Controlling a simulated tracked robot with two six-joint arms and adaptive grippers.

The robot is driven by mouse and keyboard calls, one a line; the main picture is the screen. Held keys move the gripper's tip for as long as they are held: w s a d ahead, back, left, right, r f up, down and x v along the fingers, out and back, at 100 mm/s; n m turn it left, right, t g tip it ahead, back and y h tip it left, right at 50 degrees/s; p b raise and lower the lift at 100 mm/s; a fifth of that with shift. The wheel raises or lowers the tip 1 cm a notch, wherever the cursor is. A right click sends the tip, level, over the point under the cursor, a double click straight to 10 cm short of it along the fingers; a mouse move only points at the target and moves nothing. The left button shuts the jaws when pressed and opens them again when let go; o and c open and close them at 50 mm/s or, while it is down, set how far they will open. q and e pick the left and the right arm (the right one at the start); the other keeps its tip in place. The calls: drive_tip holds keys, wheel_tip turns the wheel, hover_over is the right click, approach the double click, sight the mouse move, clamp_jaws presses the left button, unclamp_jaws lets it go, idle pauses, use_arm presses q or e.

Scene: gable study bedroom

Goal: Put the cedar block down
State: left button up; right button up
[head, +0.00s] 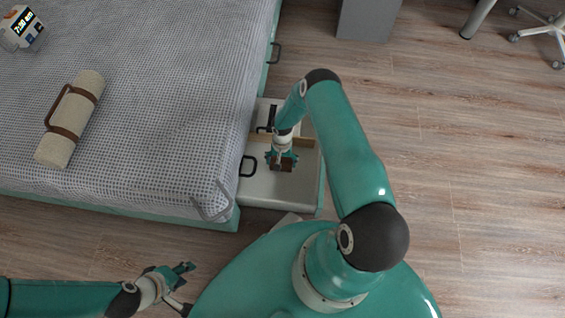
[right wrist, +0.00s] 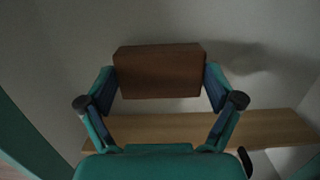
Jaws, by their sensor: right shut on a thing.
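The cedar block (head: 288,165) is a small brown block in my right gripper (head: 281,157), over the open drawer (head: 262,190) beside the bed. In the right wrist view the block (right wrist: 158,72) sits between the two fingers of my right gripper (right wrist: 160,88), one against each end. A pale surface lies behind the block, with a soft shadow to its right; I cannot tell whether the block touches it. My left gripper (head: 180,285) is at the lower left, open and empty, well away from the block.
A wooden strip (right wrist: 160,128) crosses below the block in the right wrist view. A grey cabinet (head: 368,18) stands at the back.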

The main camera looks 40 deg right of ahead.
wheel_tip(320, 180, down, 3)
drive_tip(key=shift+f+b, duration=0.2)
drive_tip(key=shift+b, duration=0.35)
drive_tip(key=shift+r, duration=0.1)
drive_tip(key=o, duration=0.9)
drive_tip(key=shift+c, duration=0.2)
drive_tip(key=shift+r, duration=0.3)
drive_tip(key=r+p, duration=0.1)
drive_tip(key=r, duration=0.2)
drive_tip(key=r+p, duration=0.1)
drive_tip(key=r, duration=0.3)
drive_tip(key=w+d+r+p, duration=0.1)
drive_tip(key=r+p, duration=0.1)
drive_tip(key=r, duration=0.2)
drive_tip(key=shift+r, duration=0.2)
